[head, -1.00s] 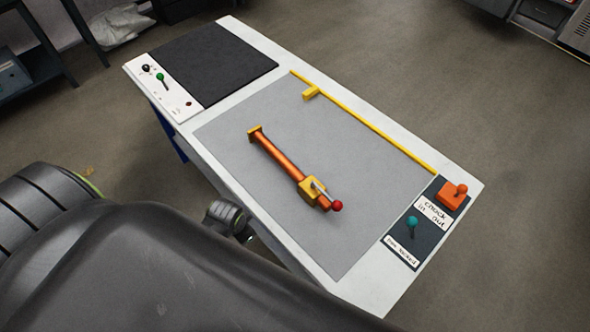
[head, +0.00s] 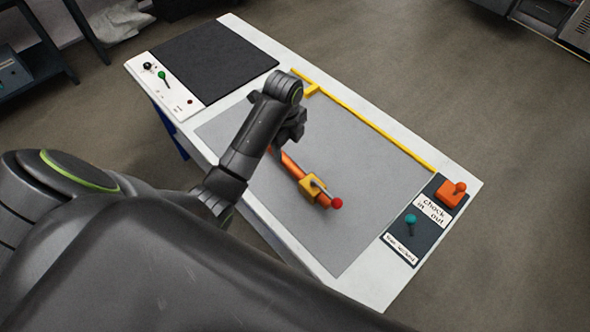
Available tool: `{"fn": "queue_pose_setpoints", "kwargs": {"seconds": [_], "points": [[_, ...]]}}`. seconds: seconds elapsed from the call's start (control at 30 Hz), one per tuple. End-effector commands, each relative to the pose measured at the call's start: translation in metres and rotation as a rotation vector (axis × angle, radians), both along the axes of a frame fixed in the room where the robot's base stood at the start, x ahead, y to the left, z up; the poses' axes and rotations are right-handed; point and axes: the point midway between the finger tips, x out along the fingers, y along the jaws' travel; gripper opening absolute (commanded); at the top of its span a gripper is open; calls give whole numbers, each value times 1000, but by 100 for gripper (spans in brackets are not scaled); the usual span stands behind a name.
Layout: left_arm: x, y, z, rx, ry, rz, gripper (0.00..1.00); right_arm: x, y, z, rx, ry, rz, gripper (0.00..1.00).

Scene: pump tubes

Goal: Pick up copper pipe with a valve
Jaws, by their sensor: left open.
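The copper pipe (head: 291,166) lies on the grey mat of the table in the head view. Its yellow valve block (head: 313,186) with a red-tipped lever (head: 336,203) is at the lower right end. My left arm covers the pipe's upper left end. My left gripper (head: 276,147) is over the pipe's covered part and is open. Its fingers are mostly hidden by the wrist, so I cannot tell whether they touch or straddle the pipe. My right gripper is not in view.
A yellow rail (head: 375,127) runs along the mat's far edge. A panel with a teal lever (head: 410,222) and an orange lever box (head: 451,194) is at the right end. A black pad (head: 210,62) and a white panel with a green lever (head: 164,78) are at the left end.

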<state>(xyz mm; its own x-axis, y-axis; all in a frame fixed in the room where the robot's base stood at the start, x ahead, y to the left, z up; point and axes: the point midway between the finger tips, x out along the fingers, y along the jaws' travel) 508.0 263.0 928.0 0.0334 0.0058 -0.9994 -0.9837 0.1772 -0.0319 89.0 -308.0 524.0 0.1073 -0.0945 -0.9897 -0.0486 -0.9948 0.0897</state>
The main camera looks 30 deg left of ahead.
Motion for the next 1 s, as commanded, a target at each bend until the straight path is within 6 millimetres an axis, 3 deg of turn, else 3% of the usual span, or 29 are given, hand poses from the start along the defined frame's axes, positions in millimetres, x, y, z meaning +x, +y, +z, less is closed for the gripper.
{"fn": "queue_pose_setpoints", "kwargs": {"seconds": [0.1, 0.27, 0.4, 0.8, 1.0], "points": [[19, -4, 14, 0, 21, -130, 57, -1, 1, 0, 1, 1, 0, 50], [27, -6, 15, -3, 38, -208, 57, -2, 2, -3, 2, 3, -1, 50], [26, -6, -9, -4, 41, -215, 57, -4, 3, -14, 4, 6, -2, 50], [26, -6, -83, -3, 40, -212, 57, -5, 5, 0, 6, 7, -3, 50], [27, -6, -100, -3, 38, -212, 57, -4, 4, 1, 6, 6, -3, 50]]}}
